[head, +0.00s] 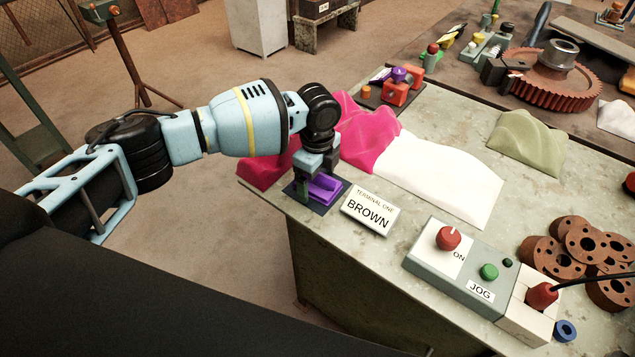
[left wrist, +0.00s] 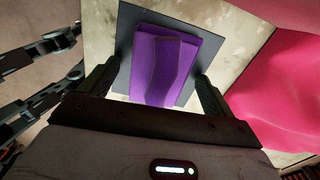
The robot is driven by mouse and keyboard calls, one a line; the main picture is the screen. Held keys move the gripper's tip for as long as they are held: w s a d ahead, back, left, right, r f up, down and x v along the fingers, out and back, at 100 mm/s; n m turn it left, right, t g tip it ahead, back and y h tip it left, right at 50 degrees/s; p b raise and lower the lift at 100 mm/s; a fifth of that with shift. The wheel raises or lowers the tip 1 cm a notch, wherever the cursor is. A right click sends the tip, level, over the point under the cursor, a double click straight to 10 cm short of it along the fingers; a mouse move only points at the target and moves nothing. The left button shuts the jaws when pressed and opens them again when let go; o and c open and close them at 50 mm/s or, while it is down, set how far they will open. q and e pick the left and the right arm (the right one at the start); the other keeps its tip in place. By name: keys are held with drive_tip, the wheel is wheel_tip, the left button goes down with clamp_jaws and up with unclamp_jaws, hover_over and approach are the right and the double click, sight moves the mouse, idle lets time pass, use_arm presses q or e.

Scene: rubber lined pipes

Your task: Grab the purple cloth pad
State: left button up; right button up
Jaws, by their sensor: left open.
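The purple cloth pad (head: 322,187) lies on a dark square plate (head: 338,190) near the left front corner of the table, with a raised fold along its top. In the left wrist view the pad (left wrist: 165,62) sits on the dark plate (left wrist: 189,91), between the two fingers. My left gripper (head: 311,190) points down over the pad. It also shows in the left wrist view (left wrist: 155,85), open, one finger on each side of the pad. I cannot tell whether the fingers touch it. My right gripper is not in view.
A pink cloth (head: 368,130) lies behind the gripper, with a white cloth (head: 445,175) to its right. A BROWN sign (head: 368,210) stands close to the plate's right. A control box (head: 460,268) and brown rollers (head: 585,245) are farther right. The table edge is close.

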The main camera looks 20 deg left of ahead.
sight(317, 179)
use_arm(q)
drive_tip(key=c, duration=1.1)
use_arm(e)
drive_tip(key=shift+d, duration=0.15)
use_arm(q)
drive_tip(key=shift+r, duration=0.1)
drive_tip(key=shift+r, duration=0.45)
drive_tip(key=r, duration=0.1)
drive_tip(key=s+r, duration=0.1)
drive_tip(key=shift+r, duration=0.35)
drive_tip(key=s, duration=0.5)
drive_tip(key=s+d+r+p, duration=0.1)
drive_tip(key=s, duration=0.4)
drive_tip(key=s+p, duration=0.1)
drive_tip(key=s, duration=0.4)
drive_tip(key=shift+d+r, duration=0.15)
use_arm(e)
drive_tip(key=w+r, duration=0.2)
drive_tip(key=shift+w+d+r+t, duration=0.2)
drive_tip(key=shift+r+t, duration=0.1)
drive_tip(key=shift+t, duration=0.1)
